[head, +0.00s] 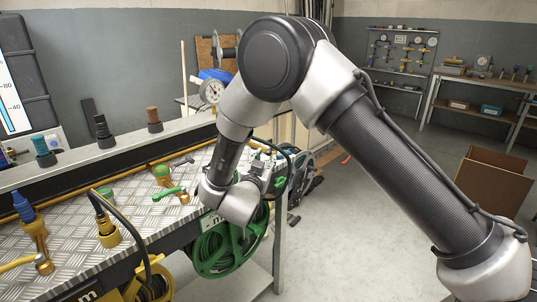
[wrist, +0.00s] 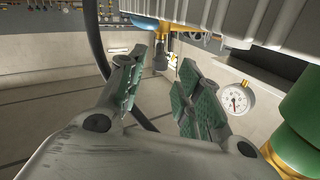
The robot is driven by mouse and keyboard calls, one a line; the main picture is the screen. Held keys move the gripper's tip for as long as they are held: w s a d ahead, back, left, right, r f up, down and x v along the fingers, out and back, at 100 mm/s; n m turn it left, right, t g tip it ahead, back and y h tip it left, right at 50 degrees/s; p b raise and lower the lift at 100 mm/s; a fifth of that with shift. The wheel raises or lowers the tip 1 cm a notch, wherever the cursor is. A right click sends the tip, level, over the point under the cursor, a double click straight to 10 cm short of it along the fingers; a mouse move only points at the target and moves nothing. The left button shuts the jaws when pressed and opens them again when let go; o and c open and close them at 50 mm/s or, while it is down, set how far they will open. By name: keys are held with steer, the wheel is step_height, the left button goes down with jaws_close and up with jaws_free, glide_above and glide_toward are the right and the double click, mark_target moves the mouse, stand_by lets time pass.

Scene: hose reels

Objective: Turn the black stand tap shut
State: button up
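My gripper (wrist: 168,78) is open in the wrist view, with a clear gap between its green-padded fingers. In the head view my gripper (head: 262,172) is at the right end of the ribbed metal bench, above the green hose reel (head: 222,250). A small dark piece (wrist: 160,58) shows beyond the fingertips, under a blue and brass fitting; I cannot tell if it is the black stand tap. No black tap handle can be made out for certain in the head view; my arm hides part of the bench end. Nothing is held between the fingers.
A green-handled brass tap (head: 172,192) stands left of my gripper. A brass fitting with a black hose (head: 108,235) stands nearer on the bench (head: 130,205). A dial gauge (wrist: 237,98) and a green cylinder (wrist: 303,105) are right of the fingers. Open floor (head: 345,220) lies right.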

steer(key=shift+v, duration=2.4)
